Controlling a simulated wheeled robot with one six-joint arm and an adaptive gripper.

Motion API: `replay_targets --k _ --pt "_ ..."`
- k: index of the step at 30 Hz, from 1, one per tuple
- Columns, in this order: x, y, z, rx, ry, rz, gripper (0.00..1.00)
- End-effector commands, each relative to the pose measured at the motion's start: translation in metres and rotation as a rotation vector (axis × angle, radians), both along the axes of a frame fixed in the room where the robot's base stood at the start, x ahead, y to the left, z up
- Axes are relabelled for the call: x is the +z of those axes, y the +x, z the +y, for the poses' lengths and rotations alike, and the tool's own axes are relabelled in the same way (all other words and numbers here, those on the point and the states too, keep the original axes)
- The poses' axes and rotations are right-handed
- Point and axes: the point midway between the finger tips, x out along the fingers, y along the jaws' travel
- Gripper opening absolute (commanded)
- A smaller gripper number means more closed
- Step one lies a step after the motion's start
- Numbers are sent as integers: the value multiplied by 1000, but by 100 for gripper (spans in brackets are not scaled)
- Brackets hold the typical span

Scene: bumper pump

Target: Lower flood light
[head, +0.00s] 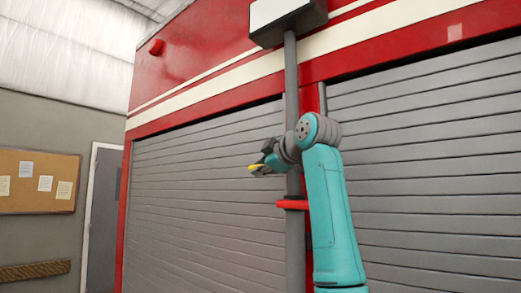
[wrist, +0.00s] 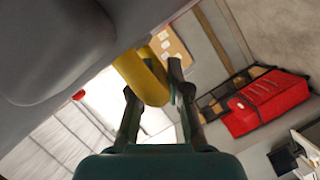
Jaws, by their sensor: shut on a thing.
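The flood light (head: 287,16) is a dark box with a white panel at the top of a grey pole (head: 291,85) in the head view. It is raised high against the red truck, its top cut off by the frame. A red collar (head: 291,204) is around the pole below my gripper (head: 266,165). A yellow rounded handle (head: 254,168) shows at my fingertips, and in the wrist view (wrist: 141,77) it lies between both fingers. My gripper is shut on it. My wrist hides part of the pole, and how the handle joins it.
Grey roller shutters (head: 205,190) on the red truck body (head: 210,42) stand close behind the pole. A cork board (head: 39,181) and a door (head: 103,215) are at the left. The wrist view shows a red case (wrist: 265,103) off to the right.

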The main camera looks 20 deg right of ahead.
Motion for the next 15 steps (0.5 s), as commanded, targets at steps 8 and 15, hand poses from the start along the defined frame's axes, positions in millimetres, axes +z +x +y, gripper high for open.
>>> replay_targets --k 8,15 --pt "-35 1 0 -1 -1 5 0" --pt "-38 1 0 1 -2 10 0"
